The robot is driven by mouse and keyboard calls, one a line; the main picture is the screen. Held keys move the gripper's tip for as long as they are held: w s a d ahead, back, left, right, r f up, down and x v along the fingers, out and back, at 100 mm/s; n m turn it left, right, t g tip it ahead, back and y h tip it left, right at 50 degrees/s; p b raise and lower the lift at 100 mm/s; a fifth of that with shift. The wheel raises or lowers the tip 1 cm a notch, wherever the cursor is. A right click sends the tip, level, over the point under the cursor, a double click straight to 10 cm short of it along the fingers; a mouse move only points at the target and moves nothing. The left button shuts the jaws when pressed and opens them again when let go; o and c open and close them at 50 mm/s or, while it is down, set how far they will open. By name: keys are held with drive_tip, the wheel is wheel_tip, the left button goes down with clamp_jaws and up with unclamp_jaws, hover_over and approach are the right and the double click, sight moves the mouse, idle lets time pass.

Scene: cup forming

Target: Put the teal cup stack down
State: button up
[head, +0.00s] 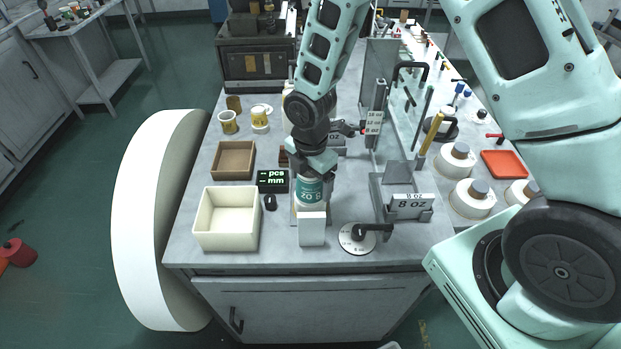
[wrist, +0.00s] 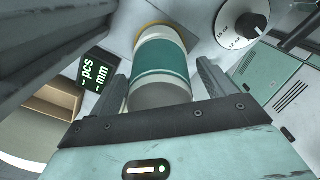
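The teal cup stack (head: 309,192) is a white cup shape with a wide teal band and upside-down lettering. It is upright at the front middle of the bench, just behind a white block (head: 312,230) that hides its lower end in the head view. My gripper (head: 314,172) is over it from above.
A cream open bin (head: 228,245) and a small black display (head: 272,181) stand to the left, with a brown tray (head: 234,174) behind. A white dial disc (head: 357,239) lies to the right, near an "8 oz" metal stand (head: 411,207). Bare bench lies at the front right.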

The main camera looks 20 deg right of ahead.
drive_tip(key=shift+r, duration=0.1)
wheel_tip(320, 180, up, 11)
drive_tip(key=b, duration=0.3)
drive_tip(key=shift+r, duration=0.3)
drive_tip(key=shift+s+a+r, duration=0.1)
drive_tip(key=shift+s+r, duration=0.05)
drive_tip(key=shift+r, duration=0.15)
drive_tip(key=s+a+r+m, duration=0.2)
drive_tip(key=s+m, duration=0.5)
drive_tip(key=s, duration=0.4)
drive_tip(key=s+a+r+m, duration=0.3)
drive_tip(key=s+m, duration=0.4)
drive_tip(key=s, duration=0.3)
drive_tip(key=shift+s+a+r+m+y, duration=0.15)
drive_tip(key=shift+s+a+m+y, duration=0.2)
drive_tip(key=shift+a, duration=0.25)
